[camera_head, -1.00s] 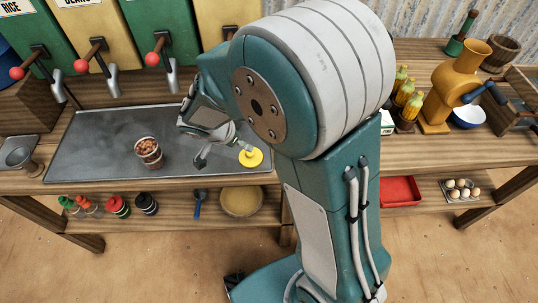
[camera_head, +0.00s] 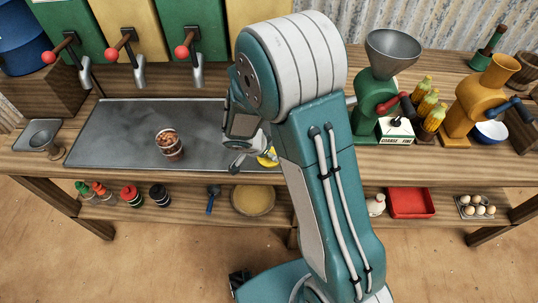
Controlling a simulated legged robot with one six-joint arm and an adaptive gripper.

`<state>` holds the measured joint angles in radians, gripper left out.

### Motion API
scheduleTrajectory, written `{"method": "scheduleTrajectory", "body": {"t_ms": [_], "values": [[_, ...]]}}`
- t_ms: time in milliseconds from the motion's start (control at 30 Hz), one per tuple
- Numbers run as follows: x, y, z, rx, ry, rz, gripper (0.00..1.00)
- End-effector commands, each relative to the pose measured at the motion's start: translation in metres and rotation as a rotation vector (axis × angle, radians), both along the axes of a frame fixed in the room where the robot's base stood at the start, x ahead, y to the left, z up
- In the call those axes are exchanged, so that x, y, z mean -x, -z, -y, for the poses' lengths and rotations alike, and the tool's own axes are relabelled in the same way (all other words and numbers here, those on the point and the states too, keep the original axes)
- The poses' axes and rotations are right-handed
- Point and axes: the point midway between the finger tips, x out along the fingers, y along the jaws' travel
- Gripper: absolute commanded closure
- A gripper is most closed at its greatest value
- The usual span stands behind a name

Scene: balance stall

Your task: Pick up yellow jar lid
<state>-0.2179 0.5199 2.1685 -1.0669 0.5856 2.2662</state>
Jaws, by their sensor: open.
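The yellow jar lid (camera_head: 264,161) lies near the right end of the grey metal tray (camera_head: 105,135) on the counter. My arm covers part of it. My gripper (camera_head: 246,167) is open at the lid's left side, with one finger showing just left of the yellow edge. The other finger is mostly hidden, and I cannot tell whether either touches the lid.
A cup of brown pieces (camera_head: 169,152) stands on the tray to the left. A green grinder (camera_head: 377,100) and corn cobs (camera_head: 433,117) stand right of my arm. Dispenser levers (camera_head: 124,42) hang behind the tray.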

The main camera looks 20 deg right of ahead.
Motion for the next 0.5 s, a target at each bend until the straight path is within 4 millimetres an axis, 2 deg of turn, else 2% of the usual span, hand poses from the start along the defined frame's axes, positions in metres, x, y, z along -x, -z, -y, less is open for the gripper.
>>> {"method": "scheduleTrajectory", "body": {"t_ms": [167,233,300,400,500], "values": [[-0.0001,0.0000,0.0032,-0.003,0.000,0.000,0.26],[0.0000,-0.0001,0.0047,-0.005,0.000,0.000,0.53],[0.0001,0.0000,0.0057,-0.005,0.000,0.000,0.69],[0.0003,0.0004,0.0056,-0.005,0.001,-0.002,0.84],[0.0007,0.0010,0.0043,-0.003,0.001,-0.003,0.88]]}}
